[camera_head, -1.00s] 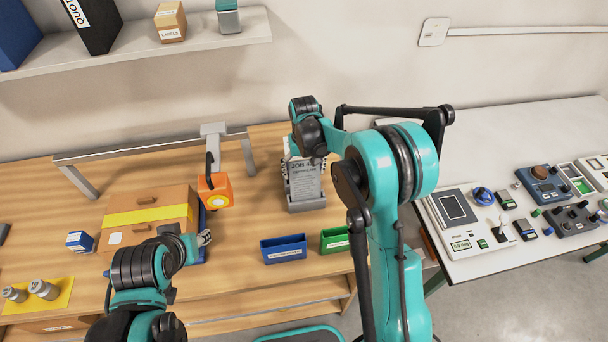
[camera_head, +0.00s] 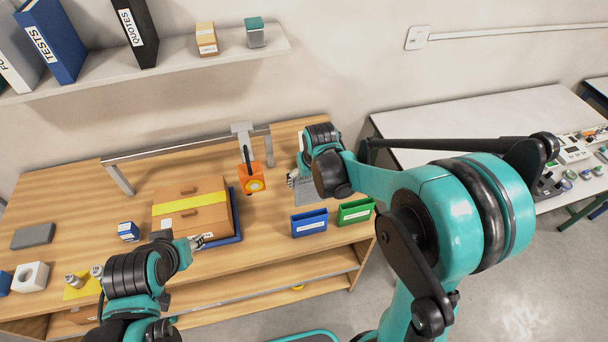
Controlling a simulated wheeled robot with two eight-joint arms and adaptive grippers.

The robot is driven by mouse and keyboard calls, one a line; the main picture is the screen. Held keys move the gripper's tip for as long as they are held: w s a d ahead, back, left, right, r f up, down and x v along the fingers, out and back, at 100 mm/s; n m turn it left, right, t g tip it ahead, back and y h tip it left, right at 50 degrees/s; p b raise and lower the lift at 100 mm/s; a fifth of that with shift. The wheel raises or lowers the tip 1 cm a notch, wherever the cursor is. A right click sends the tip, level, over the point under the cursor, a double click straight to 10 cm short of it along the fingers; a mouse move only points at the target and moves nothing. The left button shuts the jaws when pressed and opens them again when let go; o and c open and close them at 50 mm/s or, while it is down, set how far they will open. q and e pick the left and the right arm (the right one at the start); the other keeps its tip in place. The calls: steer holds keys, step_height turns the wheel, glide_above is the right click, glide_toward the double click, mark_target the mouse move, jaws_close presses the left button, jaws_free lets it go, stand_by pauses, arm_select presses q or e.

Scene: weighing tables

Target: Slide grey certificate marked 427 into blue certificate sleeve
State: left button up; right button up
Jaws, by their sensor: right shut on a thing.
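The blue certificate sleeve (camera_head: 310,223) stands on the wooden table near its front edge, with a pale label. The green sleeve (camera_head: 357,211) stands just right of it. A grey holder with a grey certificate (camera_head: 308,194) stands behind the blue sleeve; my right wrist hides much of it, and its number is not readable now. My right gripper (camera_head: 298,180) is at the grey certificate, shut on it, with its fingertips mostly hidden. My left gripper (camera_head: 202,240) hangs by the front of the brown box, apart from the sleeves; its jaws are too small to judge.
A brown box (camera_head: 215,215) with a yellow band lies on a blue tray. An orange device (camera_head: 252,179) hangs from a grey stand behind the sleeves. Left are a small blue box (camera_head: 128,231) and metal weights. A white table (camera_head: 440,125) stands at right.

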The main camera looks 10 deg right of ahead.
mark_target(310, 191)
steer(key=shift+s, duration=0.25)
steer(key=shift+a, duration=0.1)
steer(key=shift+b+x, duration=0.85)
steer(key=shift+x, duration=0.2)
steer(key=shift+s+f+b, duration=0.25)
steer(key=shift+f+b, duration=0.65)
steer(key=shift+f, duration=0.35)
steer(key=shift+f+b, duration=0.4)
steer(key=shift+f, duration=0.25)
steer(key=shift+f+b, duration=0.1)
steer(key=shift+b, duration=0.2)
